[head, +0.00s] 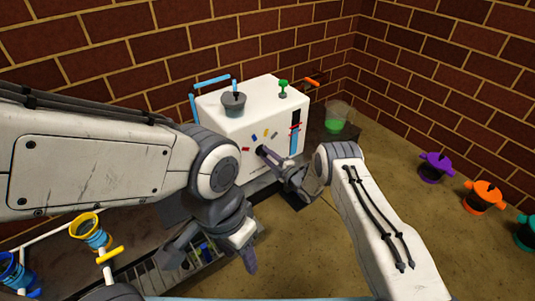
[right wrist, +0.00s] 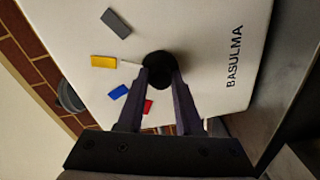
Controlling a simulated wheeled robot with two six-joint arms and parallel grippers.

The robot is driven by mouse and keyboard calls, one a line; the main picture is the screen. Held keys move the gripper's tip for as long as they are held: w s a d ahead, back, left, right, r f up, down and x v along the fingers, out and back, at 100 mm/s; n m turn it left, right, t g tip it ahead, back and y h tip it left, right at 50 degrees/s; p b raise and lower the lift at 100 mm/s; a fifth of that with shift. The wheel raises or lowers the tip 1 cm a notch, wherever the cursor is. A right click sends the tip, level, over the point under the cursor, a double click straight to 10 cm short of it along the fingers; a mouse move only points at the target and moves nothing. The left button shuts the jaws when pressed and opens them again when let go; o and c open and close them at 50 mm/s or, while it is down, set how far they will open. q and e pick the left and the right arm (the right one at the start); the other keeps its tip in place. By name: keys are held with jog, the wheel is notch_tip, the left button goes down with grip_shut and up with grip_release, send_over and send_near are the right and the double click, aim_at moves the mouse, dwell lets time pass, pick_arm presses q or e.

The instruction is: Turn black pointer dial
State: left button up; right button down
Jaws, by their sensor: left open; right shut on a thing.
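The black pointer dial (right wrist: 157,64) is on the front face of a white machine (head: 275,116). Its white pointer (right wrist: 130,63) points left in the right wrist view, at the yellow mark (right wrist: 103,61). A grey mark (right wrist: 117,23), a blue mark (right wrist: 118,92) and a red mark (right wrist: 148,107) sit around the dial. My right gripper (head: 270,155) is shut on the dial, one finger on each side. In the head view the dial (head: 261,150) is partly hidden by the fingers. My left gripper (head: 214,258) is open and empty, low in front of the machine.
A grey funnel (head: 234,103) and a green knob (head: 283,88) are on top of the machine. A cup with green contents (head: 337,117) stands to its right. Purple (head: 435,167), orange (head: 484,196) and teal (head: 526,232) items stand at right. A yellow-rimmed cup (head: 90,230) is at left.

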jog(key=n, duration=0.2)
jog(key=n+p, duration=0.1)
jog(key=n, duration=0.1)
jog(key=shift+w+a+r, duration=0.1)
jog(key=shift+r, duration=0.1)
jog(key=n+p, duration=0.2)
jog(key=n, duration=0.2)
jog(key=shift+n+h, duration=0.3)
jog(key=shift+n, duration=0.1)
jog(key=n+p, duration=0.1)
jog(key=n, duration=0.3)
jog(key=shift+t, duration=0.3)
jog(key=shift+n+h+p, duration=0.3)
jog(key=shift+n+p, duration=0.15)
jog(key=shift+n, duration=1.45)
jog(key=c, duration=0.6)
grip_release()
jog(key=shift+a+f, duration=0.1)
jog(key=shift+a, duration=0.15)
